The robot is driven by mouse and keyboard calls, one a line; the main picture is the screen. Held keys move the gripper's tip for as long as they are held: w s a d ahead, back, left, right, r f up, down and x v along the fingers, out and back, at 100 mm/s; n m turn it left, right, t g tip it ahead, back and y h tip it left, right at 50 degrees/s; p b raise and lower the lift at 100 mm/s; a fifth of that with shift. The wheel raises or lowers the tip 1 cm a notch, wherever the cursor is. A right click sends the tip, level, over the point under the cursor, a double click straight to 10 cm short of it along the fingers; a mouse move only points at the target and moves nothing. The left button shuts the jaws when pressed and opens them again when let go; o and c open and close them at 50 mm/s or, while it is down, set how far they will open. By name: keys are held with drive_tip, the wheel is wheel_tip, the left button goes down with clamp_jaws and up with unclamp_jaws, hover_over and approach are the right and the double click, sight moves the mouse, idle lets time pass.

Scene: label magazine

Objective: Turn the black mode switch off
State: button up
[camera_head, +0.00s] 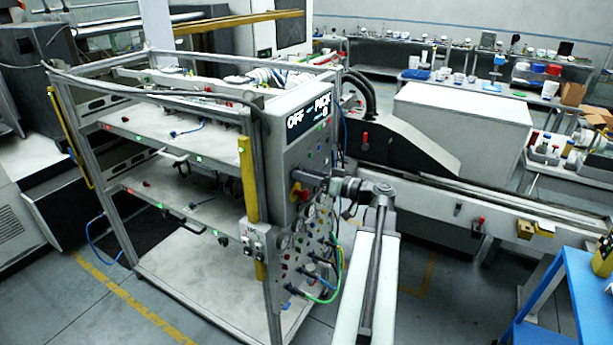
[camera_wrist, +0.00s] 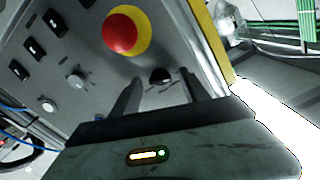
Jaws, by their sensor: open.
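The black mode switch (camera_wrist: 160,75) is a small dark round knob on the grey control panel (camera_wrist: 85,45). In the wrist view it sits just beyond and between the fingers of my gripper (camera_wrist: 159,80). The fingers are apart, with nothing held. I cannot tell whether they touch the knob or how it is turned. A display (camera_head: 308,117) on the panel top reads "OFF" and "PICK 8".
A red emergency button (camera_wrist: 120,34) on a yellow ring is close above the fingers. A grey knob (camera_wrist: 76,80) and several black rocker switches (camera_wrist: 33,45) lie to the left. Cables (camera_head: 325,285) hang below the panel. A yellow post (camera_head: 249,190) stands at its left edge.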

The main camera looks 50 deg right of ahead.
drive_tip(key=v, duration=0.8)
drive_tip(key=shift+w, duration=0.1)
drive_tip(key=shift+a, duration=0.1)
